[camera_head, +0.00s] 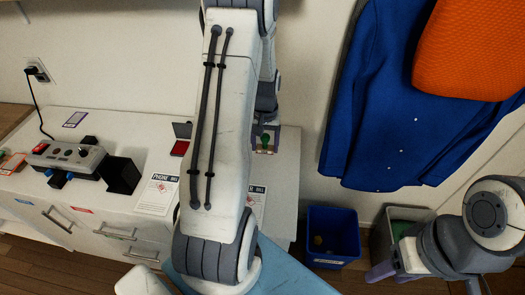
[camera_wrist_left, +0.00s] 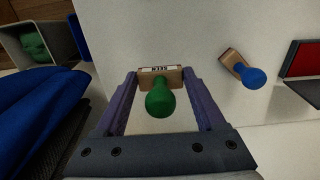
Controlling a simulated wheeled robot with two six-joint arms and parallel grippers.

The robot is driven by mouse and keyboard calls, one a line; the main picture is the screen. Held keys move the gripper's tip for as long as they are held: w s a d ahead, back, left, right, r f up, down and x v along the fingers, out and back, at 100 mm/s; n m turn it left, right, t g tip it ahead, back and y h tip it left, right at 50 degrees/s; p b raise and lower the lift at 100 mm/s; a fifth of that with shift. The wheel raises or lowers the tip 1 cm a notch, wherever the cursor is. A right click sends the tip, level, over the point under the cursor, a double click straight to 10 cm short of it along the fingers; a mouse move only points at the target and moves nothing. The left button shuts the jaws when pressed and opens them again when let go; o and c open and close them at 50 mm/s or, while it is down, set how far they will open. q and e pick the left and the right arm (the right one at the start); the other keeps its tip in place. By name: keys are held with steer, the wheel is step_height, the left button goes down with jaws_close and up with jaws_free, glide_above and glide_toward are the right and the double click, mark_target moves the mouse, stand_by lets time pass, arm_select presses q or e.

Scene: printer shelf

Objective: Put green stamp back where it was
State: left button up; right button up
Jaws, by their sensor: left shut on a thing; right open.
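The green stamp (camera_wrist_left: 160,100) has a round green handle and a wooden base with printed lettering. My left gripper (camera_wrist_left: 160,76) is shut on the wooden base, one purple finger on each side. In the head view the green stamp (camera_head: 265,141) shows small at the right end of the white cabinet top, beyond my arm. Whether its base touches the surface I cannot tell. A blue stamp (camera_wrist_left: 254,77) with a wooden base is to its right in the left wrist view. A red ink pad (camera_wrist_left: 304,58) lies further right. My right gripper (camera_head: 381,270) is open, low at the right.
The white cabinet (camera_head: 65,122) carries a grey device (camera_head: 67,157), a black box (camera_head: 123,176) and a phone bill (camera_head: 157,194). A blue bin (camera_head: 333,236) and a grey bin (camera_head: 384,238) stand on the floor. A blue jacket (camera_head: 385,90) hangs on the right.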

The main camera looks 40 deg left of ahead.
mark_target(262, 159)
arm_select(q)
steer(key=shift+w+a+f, duration=0.3)
steer(key=shift+a+f, duration=0.2)
steer(key=shift+a, duration=0.25)
steer(key=shift+f+p, duration=0.35)
steer(key=shift+f, duration=1.7)
steer(key=shift+f, duration=0.1)
